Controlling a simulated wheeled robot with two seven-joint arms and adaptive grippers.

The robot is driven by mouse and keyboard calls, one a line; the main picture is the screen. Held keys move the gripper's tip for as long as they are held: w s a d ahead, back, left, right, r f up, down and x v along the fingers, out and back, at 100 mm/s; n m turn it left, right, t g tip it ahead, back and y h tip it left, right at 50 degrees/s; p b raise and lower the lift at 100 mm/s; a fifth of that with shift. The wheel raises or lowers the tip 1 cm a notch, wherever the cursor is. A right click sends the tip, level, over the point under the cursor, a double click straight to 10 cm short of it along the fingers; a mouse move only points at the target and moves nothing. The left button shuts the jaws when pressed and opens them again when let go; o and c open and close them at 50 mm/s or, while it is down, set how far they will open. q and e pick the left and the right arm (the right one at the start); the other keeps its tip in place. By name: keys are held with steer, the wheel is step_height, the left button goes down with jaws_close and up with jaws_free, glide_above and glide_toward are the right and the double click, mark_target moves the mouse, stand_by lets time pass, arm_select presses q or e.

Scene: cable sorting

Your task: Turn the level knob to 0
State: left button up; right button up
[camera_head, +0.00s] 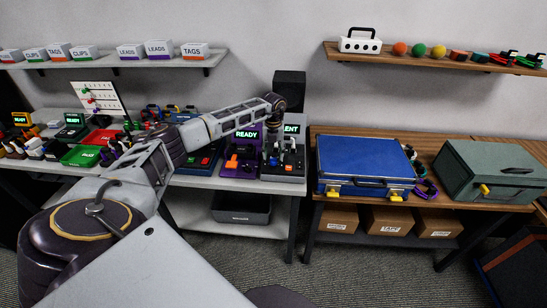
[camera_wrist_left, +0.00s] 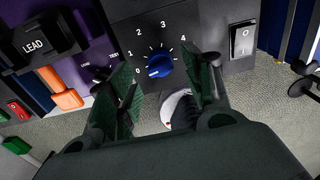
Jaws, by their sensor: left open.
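The blue level knob (camera_wrist_left: 159,63) sits on a dark panel (camera_wrist_left: 136,24) with a scale marked 0 to 4. A pale mark shows on the knob's lower left, toward the 0 side, but it is too small to read surely. My left gripper (camera_wrist_left: 166,70) is open, with one finger on each side of the knob; I cannot tell whether either finger touches it. In the head view my left gripper (camera_head: 280,155) is over the front of the grey device (camera_head: 294,170), hiding the knob there. My right gripper is not in view.
A rocker switch (camera_wrist_left: 242,39) is right of the knob. A purple device (camera_head: 240,150) with a READY screen and an orange lever (camera_wrist_left: 68,99) stands to the left. A blue case (camera_head: 362,160) and a green box (camera_head: 490,165) are on the wooden table at right.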

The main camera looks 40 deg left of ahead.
mark_target(274, 158)
arm_select(q)
step_height(274, 158, up, 9)
steer(key=shift+f, duration=0.2)
stand_by(0.7)
